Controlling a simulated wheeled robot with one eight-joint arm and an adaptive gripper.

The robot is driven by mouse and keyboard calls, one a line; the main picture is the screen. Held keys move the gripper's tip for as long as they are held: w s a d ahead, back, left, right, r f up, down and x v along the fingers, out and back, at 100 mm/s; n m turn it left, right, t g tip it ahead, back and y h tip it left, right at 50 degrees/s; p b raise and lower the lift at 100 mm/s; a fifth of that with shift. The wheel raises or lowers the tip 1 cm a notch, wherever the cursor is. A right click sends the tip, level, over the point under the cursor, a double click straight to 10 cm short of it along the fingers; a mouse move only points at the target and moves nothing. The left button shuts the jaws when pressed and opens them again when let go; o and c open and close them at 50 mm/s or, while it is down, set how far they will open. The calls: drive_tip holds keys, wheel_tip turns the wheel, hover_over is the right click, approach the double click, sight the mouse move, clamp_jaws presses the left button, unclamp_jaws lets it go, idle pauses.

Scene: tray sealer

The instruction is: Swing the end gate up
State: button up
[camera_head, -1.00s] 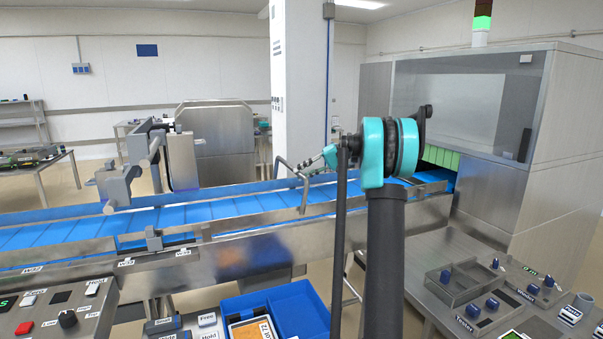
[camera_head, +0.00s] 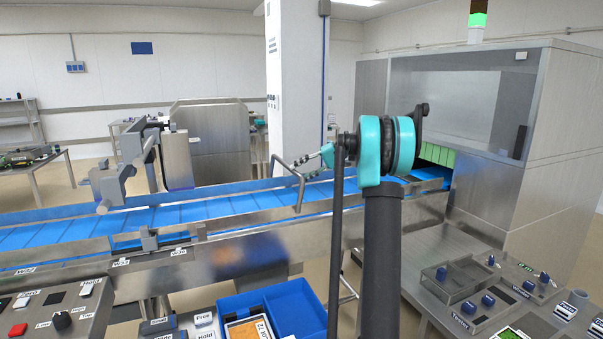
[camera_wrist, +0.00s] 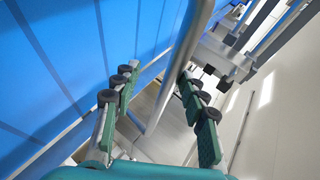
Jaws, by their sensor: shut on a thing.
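A bent grey metal bar (camera_head: 300,192), which looks like the end gate or its handle, stands over the blue conveyor in the head view. Its lower end comes down by the near rail. The bar (camera_wrist: 197,38) also runs between my fingers in the wrist view. My gripper (camera_head: 304,163) reaches it from the right, its fingers at the bar's upper bend.
The blue conveyor belt (camera_head: 168,216) runs left to right into the steel sealer cabinet (camera_head: 490,190). Green strips (camera_head: 437,155) hang at its opening. A white pillar (camera_head: 296,90) stands behind. Control panels and a blue bin (camera_head: 297,310) are in front.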

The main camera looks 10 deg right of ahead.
drive_tip(key=v, duration=1.2)
idle(0.3)
